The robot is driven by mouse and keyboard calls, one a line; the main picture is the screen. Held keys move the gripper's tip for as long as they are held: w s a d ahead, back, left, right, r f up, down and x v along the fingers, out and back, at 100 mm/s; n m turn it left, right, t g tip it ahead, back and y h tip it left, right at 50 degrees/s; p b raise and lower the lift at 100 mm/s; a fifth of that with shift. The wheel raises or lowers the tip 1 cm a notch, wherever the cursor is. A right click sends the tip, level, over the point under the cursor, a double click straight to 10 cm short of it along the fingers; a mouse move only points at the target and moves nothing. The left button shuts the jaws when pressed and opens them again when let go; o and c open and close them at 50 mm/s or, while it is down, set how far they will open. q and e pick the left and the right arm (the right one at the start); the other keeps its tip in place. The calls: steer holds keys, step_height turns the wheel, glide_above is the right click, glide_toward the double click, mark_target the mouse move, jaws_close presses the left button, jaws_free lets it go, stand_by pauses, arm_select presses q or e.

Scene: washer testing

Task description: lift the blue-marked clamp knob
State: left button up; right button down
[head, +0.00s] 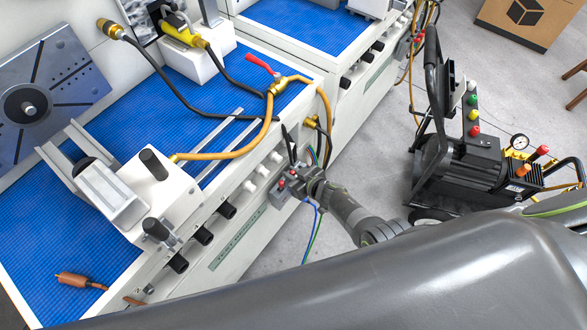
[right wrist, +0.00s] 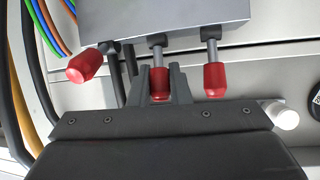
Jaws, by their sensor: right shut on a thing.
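My right gripper (head: 294,178) is at the front panel of the bench, beside a small grey box with red-tipped levers. In the right wrist view its fingers (right wrist: 160,86) are shut around the middle red-tipped lever (right wrist: 160,92), which hangs from the grey box (right wrist: 180,20). Two more red-tipped levers stick out on either side, clear of the fingers. A white clamp fixture (head: 166,196) on the blue mat carries black knobs (head: 154,164); I can make out no blue mark on any of them. My left gripper is not in view.
Black knobs and white knobs line the bench front. Yellow and black hoses (head: 235,150) cross the blue mat (head: 150,95). Coloured cables hang by the grey box. A black pump cart (head: 470,160) stands on the floor at right, near a cardboard box (head: 525,22).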

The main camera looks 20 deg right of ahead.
steer(key=shift+w+a+g+h+p, duration=0.2)
steer(key=shift+g+h+p, duration=0.2)
steer(key=shift+p, duration=0.35)
steer(key=c, duration=1.3)
jaws_free()
steer(key=shift+c, duration=0.2)
